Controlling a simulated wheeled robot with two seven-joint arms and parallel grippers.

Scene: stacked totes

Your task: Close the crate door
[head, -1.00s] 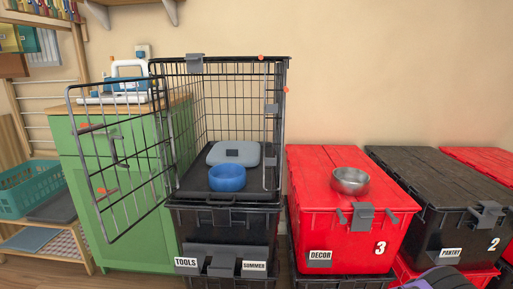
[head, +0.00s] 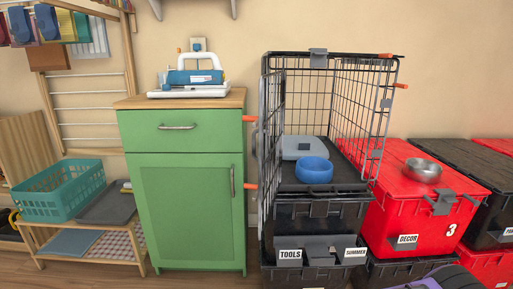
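The wire crate (head: 388,100) stands on the black totes right of the middle in the head view. Its front is open, and I see its floor inside. The dark wire door (head: 272,95) is at the crate's left front side. It stands swung out and shows almost edge-on. Two orange latch ends (head: 249,186) and a latch handle stick out from its left face. Neither of my grippers is in view.
A blue bowl (head: 314,170) and a grey-blue pad (head: 303,147) are inside the crate. A green cabinet (head: 185,210) stands close left of the door. A red tote (head: 405,205) with a metal bowl (head: 423,170) stands to the right.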

